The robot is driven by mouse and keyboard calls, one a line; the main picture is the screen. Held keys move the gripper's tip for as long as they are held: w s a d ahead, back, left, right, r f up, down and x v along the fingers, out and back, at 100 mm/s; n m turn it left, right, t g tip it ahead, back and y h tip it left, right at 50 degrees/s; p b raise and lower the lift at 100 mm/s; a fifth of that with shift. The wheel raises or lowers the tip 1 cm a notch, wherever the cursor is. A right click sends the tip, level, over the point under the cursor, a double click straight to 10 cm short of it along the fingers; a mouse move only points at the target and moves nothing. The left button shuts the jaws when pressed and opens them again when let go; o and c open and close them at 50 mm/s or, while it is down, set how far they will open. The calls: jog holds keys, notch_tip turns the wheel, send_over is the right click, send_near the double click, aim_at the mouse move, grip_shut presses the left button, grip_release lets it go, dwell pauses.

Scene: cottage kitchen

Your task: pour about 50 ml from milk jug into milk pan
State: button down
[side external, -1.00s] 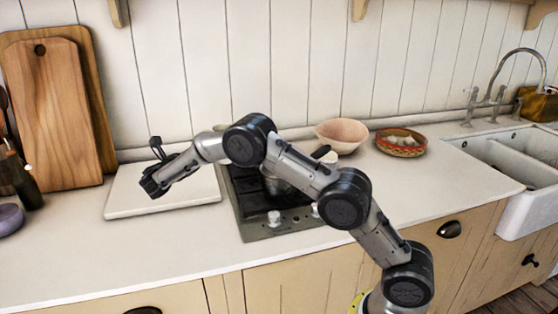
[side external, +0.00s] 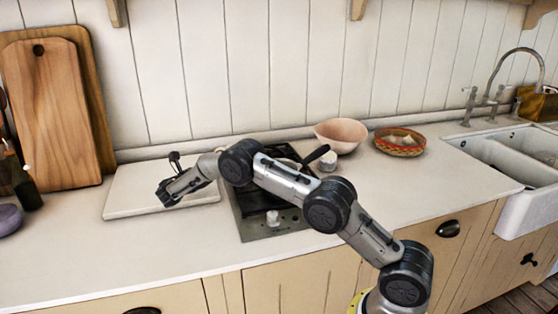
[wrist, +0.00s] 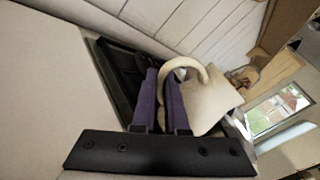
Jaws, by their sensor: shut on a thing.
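My gripper (wrist: 161,95) is shut on the milk jug (wrist: 212,108), a cream vessel with a curved handle (wrist: 206,66) between the purple-padded fingers. In the side view my gripper (side external: 168,192) is over the white board left of the hob, and the jug is not clearly visible there, hidden by the hand. I cannot tell the jug's tilt or its milk level. The milk pan's dark handle (side external: 317,154) shows at the back of the hob. My arm hides most of the pan, so its inside is not visible.
The dark hob (side external: 247,216) lies under my arm. The white board (side external: 125,204) is left of it. A small white container (side external: 328,162), a pink bowl (side external: 341,132) and a patterned dish (side external: 400,148) stand to the right. Wooden boards (side external: 65,120) lean at the left.

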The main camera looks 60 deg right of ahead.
aim_at(228, 146)
jog(key=shift+s+d+r+m+y, duration=0.15)
jog(key=shift+s+r+m, duration=0.35)
jog(key=shift+r+m, duration=0.35)
jog(key=shift+s+d+r+m+y, duration=0.15)
jog(key=shift+s+r+m, duration=0.35)
jog(key=shift+r+m, duration=0.35)
jog(key=r, duration=0.1)
jog(key=s+r+m, duration=0.1)
jog(key=r, duration=0.1)
jog(key=shift+s+r+m, duration=0.15)
jog(key=shift+s+m, duration=0.05)
jog(key=shift+m, duration=0.1)
jog(key=s+r+m, duration=0.1)
jog(key=r+m, duration=0.1)
jog(key=s+r+m+t+y, duration=0.1)
jog(key=m, duration=0.1)
jog(key=shift+s+d+r, duration=0.1)
jog(key=shift+s+d, duration=0.25)
jog(key=shift+s+m, duration=0.15)
jog(key=shift+m, duration=0.15)
jog(key=shift+s+r+t, duration=0.1)
jog(key=shift+r+t, duration=0.05)
jog(key=shift+t, duration=0.15)
jog(key=shift+s+r+m, duration=0.15)
jog(key=shift+r+m, duration=0.15)
jog(key=shift+m, duration=0.1)
jog(key=shift+d+r, duration=0.1)
